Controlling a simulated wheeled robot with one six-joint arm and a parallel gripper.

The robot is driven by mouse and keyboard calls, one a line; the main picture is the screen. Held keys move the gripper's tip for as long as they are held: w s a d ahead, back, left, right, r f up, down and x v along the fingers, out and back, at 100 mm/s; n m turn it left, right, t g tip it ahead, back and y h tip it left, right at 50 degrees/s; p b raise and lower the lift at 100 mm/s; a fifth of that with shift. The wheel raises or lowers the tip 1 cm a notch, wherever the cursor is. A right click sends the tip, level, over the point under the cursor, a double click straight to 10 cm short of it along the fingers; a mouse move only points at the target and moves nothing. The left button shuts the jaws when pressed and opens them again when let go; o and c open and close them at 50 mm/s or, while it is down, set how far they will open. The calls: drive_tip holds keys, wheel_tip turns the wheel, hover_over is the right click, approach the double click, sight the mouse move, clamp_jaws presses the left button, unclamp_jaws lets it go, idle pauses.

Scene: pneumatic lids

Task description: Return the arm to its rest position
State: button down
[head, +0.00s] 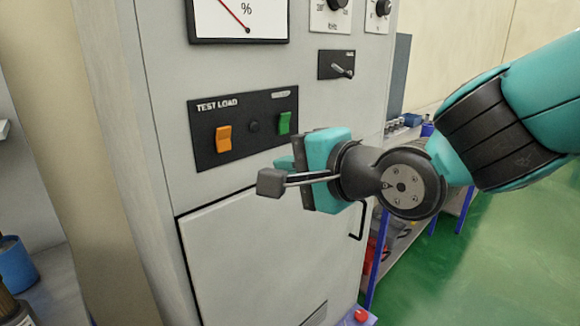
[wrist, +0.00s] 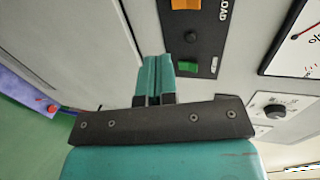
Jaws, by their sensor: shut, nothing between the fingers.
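My gripper (head: 288,161) is in front of a grey cabinet, just below the TEST LOAD panel, at the end of my teal and black arm. Its short teal fingers point toward the cabinet front and are partly hidden by the gripper body in the head view. In the wrist view the two fingers (wrist: 153,75) lie side by side, shut with nothing between them. I cannot tell the exact gap between the fingertips and the cabinet.
The cabinet (head: 270,235) carries the TEST LOAD panel (head: 243,158) with an orange switch (head: 223,138) and a green switch (head: 284,123). A lever switch (head: 342,70) and a dial gauge (head: 238,18) are above. A blue-legged shelf stands right; green floor (head: 490,260) is open beyond.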

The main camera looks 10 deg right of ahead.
drive_tip(key=shift+f, duration=0.1)
drive_tip(key=s+d+f+n+g+h, duration=0.1)
drive_tip(key=s+d+f+n+g, duration=0.1)
drive_tip(key=s+n+g, duration=0.2)
drive_tip(key=s+d+f+n+g+h, duration=0.2)
drive_tip(key=s+d+f+n+g, duration=0.1)
drive_tip(key=s+n, duration=0.4)
drive_tip(key=s+d+f+n+g+h, duration=0.1)
drive_tip(key=s+d+f+n+g, duration=0.1)
drive_tip(key=s+n+g, duration=0.3)
drive_tip(key=shift+s+d+f+n, duration=0.35)
drive_tip(key=shift+s+f+n, duration=0.4)
drive_tip(key=shift+n, duration=0.25)
drive_tip(key=shift+r, duration=0.1)
